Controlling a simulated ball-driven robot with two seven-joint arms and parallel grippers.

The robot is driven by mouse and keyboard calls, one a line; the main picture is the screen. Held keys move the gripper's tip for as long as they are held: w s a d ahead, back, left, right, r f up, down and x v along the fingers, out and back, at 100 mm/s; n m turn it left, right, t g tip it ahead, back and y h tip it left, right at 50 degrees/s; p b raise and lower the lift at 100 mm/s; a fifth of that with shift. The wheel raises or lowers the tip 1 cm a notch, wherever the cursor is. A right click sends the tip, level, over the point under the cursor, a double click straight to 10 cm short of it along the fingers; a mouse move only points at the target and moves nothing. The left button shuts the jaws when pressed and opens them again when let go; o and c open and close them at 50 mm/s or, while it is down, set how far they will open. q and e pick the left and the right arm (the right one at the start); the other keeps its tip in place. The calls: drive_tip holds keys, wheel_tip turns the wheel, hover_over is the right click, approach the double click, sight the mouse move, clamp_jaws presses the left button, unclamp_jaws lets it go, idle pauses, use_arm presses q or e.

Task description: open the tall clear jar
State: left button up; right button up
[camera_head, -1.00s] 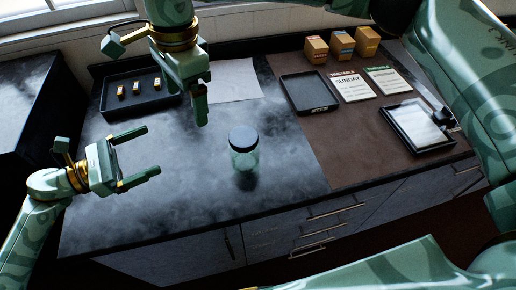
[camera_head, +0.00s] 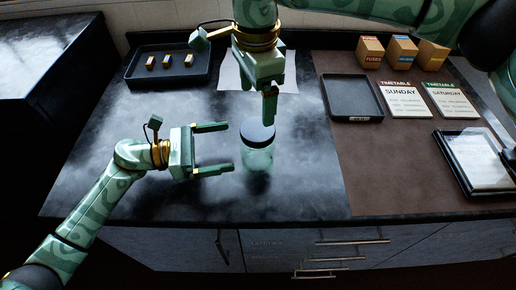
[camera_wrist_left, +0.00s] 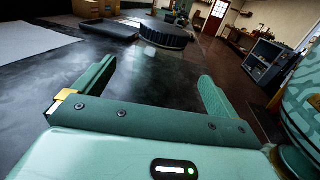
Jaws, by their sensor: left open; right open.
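The tall clear jar (camera_head: 257,160) stands upright on the dark worktop with a dark round lid (camera_head: 258,135) on it. In the left wrist view the ridged lid (camera_wrist_left: 164,36) shows beyond my fingers. My left gripper (camera_head: 230,148) is open, lying level just left of the jar, its fingers pointing at it without visibly touching. My right gripper (camera_head: 270,106) points down over the back of the lid. It is seen edge-on, and whether its fingertip touches the lid is unclear.
A black tray (camera_head: 135,79) with small gold-coloured pieces stands at back left, near a pale sheet (camera_head: 229,75). On the brown mat (camera_head: 375,170) are an empty dark tray (camera_head: 352,99), timetable cards (camera_head: 405,98), small boxes (camera_head: 402,50) and a framed sheet (camera_head: 477,160). The worktop front-left is clear.

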sight(263, 140)
use_arm(q)
drive_tip(key=d, duration=0.3)
drive_tip(key=w+d, duration=0.1)
drive_tip(key=d, duration=0.2)
drive_tip(key=w+d, duration=0.1)
drive_tip(key=d, duration=0.3)
use_arm(e)
drive_tip(key=shift+d, duration=0.1)
